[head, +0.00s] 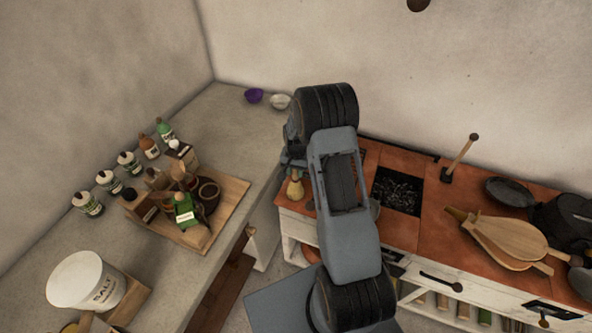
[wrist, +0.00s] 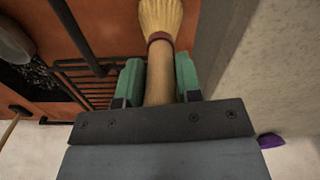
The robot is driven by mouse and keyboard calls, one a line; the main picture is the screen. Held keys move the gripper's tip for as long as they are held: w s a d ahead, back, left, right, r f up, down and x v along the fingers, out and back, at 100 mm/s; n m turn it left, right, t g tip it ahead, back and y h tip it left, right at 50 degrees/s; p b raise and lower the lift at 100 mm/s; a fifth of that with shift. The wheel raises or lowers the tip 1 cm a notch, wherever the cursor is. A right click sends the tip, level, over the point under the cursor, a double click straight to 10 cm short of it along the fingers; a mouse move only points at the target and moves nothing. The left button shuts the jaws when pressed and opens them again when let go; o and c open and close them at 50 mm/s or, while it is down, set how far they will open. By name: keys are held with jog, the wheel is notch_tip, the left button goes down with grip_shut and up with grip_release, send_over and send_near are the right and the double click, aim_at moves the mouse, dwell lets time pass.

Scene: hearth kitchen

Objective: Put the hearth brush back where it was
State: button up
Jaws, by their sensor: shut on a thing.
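The hearth brush (wrist: 160,65) has a wooden handle, a dark red band and pale yellow bristles. In the wrist view my gripper (wrist: 158,80) is shut on its handle, with the green finger pads on either side. The bristles point away from the gripper, over the orange tiled hearth top. In the head view the brush's bristles (head: 295,188) show just left of my arm, near the left end of the tiles. The gripper and the handle are mostly hidden behind my arm there. I cannot tell whether the bristles touch the tiles.
A black grate (wrist: 90,80) lies beside the brush. The coal pit (head: 397,190), an upright wooden-handled tool (head: 461,156) and bellows (head: 508,238) are to the right. A grey counter (head: 225,115) with bottles and a wooden board (head: 228,200) stands left. A purple bowl (head: 254,96) sits at the back.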

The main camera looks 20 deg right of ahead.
jog(key=o, duration=0.9)
jog(key=shift+f, duration=0.1)
jog(key=shift+o, duration=0.2)
notch_tip(320, 180, up, 12)
jog(key=shift+b, duration=0.75)
jog(key=s+a+r+n+t, duration=0.2)
jog(key=s+a+r+n, duration=0.3)
jog(key=s+r, duration=0.6)
jog(key=s+a+r+n+t, duration=0.2)
jog(key=s+a, duration=0.3)
jog(key=s, duration=0.6)
jog(key=shift+r+n+t, duration=0.3)
jog(key=shift+r, duration=0.25)
jog(key=shift+a, duration=0.1)
